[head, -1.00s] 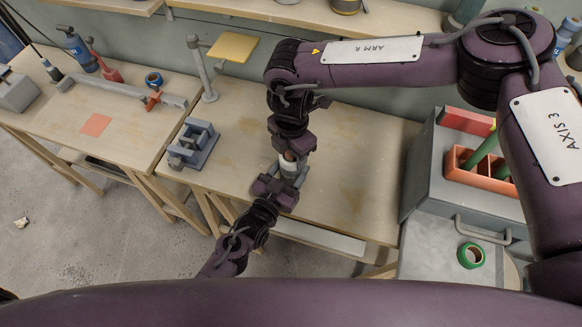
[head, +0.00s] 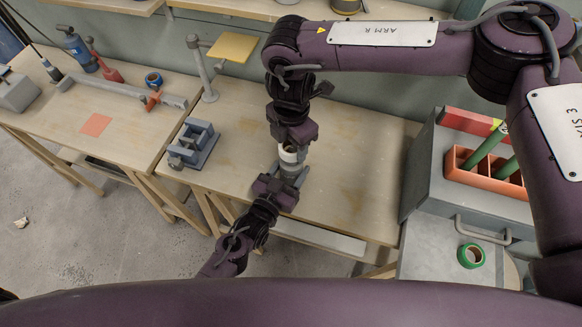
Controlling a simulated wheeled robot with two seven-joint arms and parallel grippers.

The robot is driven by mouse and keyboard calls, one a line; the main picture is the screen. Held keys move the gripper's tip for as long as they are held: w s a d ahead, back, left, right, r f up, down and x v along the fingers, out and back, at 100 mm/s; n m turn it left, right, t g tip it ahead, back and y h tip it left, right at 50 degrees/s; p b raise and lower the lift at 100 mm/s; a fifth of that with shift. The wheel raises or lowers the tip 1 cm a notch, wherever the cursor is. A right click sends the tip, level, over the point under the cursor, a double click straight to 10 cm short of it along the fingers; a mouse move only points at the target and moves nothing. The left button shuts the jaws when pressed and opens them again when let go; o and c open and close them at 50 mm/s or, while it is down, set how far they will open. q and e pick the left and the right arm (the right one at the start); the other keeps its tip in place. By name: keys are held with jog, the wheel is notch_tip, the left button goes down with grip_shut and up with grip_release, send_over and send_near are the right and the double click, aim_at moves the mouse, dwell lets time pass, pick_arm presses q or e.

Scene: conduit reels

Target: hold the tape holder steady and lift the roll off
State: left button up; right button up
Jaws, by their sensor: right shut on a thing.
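The roll (head: 288,154) is a small whitish ring at the middle of the bench. My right gripper (head: 289,146) reaches down from above and is shut on it. The tape holder (head: 293,170) is a small grey piece just below the roll, partly hidden by the roll and the grippers. I cannot tell whether roll and holder still touch. My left gripper (head: 284,180) comes in from below and is right at the holder. Its fingertips are too small and covered to tell whether they are shut on it.
A grey-blue fixture (head: 194,144) stands left on the bench. A post with a yellow plate (head: 232,46) stands behind it. At right are a grey cabinet with an orange divided tray (head: 486,174) and a green tape ring (head: 471,255). The bench (head: 355,185) right of the grippers is clear.

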jog(key=shift+r, duration=3.1)
pick_arm(q)
jog(key=o, duration=1.2)
jog(key=v, duration=1.2)
